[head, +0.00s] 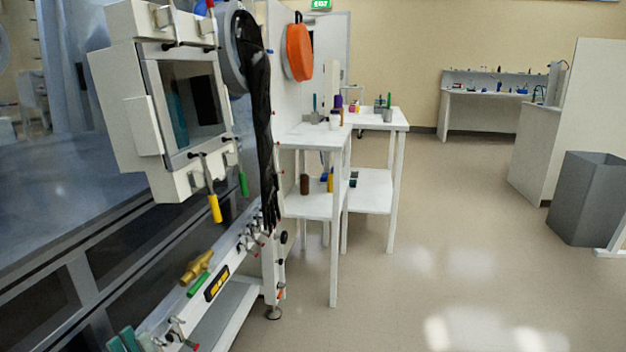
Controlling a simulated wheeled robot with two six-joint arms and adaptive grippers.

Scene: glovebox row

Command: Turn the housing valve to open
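A yellow valve body (197,266) with a green bar handle (198,285) beside it sits low on the white rail at the front of the glovebox. The white box-shaped housing (185,100) with a window hangs above it. Below the housing hang a lever with a yellow grip (215,208), pointing down, and one with a green grip (243,184). Two teal pads at the bottom left edge look like the fingertips of my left gripper (123,341). They are below and left of the yellow valve, apart from it. Their opening is unclear. My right gripper is out of view.
A black glove (257,120) hangs from a round port right of the housing. An orange round cover (298,52) is on the panel. A white table (318,138) with bottles stands beyond. A grey bin (588,200) stands right. The floor between is clear.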

